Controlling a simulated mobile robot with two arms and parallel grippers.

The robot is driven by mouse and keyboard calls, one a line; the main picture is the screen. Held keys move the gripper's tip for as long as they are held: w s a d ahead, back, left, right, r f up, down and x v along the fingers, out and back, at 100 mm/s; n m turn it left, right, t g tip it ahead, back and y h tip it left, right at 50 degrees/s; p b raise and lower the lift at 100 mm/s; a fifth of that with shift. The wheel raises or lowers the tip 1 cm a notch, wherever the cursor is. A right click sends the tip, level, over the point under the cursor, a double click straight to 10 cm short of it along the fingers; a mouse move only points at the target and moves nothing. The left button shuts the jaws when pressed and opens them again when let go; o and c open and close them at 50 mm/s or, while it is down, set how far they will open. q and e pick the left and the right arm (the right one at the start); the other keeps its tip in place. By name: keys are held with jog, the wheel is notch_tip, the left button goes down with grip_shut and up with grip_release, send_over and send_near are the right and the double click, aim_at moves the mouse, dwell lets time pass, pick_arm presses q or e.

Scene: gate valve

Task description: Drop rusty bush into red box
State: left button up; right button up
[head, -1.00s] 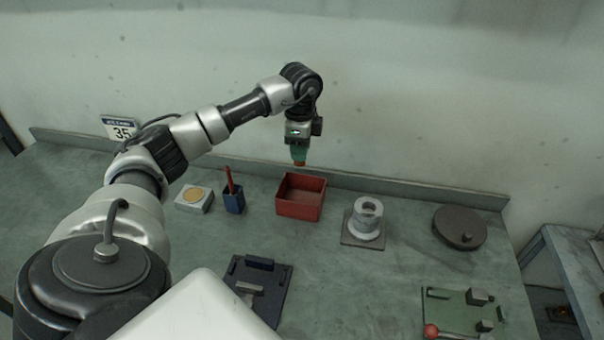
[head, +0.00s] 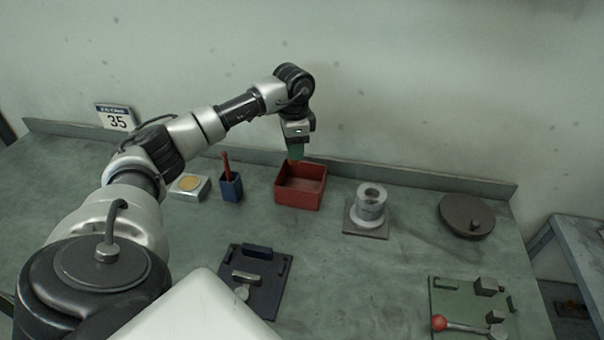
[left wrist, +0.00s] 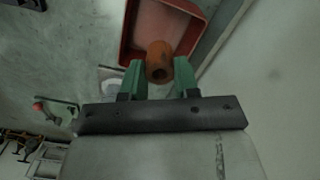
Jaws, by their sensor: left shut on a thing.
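The rusty bush (left wrist: 158,62) is an orange-brown hollow cylinder. In the left wrist view my left gripper (left wrist: 160,76) has its green fingers shut on it. In the head view the left gripper (head: 296,152) is above the back part of the red box (head: 300,201), with only a little of the bush (head: 295,161) showing below the fingers. The red box is open-topped and looks empty, and it also shows in the left wrist view (left wrist: 126,50) beyond the bush. My right gripper is not in view.
Left of the box stand a blue holder (head: 231,188) with a red stick and a grey block (head: 189,188) with a yellow disc. Right are a grey flanged cylinder (head: 369,208) and a dark round disc (head: 466,216). Fixtures, dark (head: 270,291) and green (head: 447,300), lie in front.

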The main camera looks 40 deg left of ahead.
pick_arm(q)
jog(key=shift+f, duration=0.1)
jog(key=o, duration=1.1)
jog(key=shift+c, duration=0.2)
notch_tip(320, 180, up, 11)
jog(key=b, duration=0.1)
jog(key=shift+f, duration=0.15)
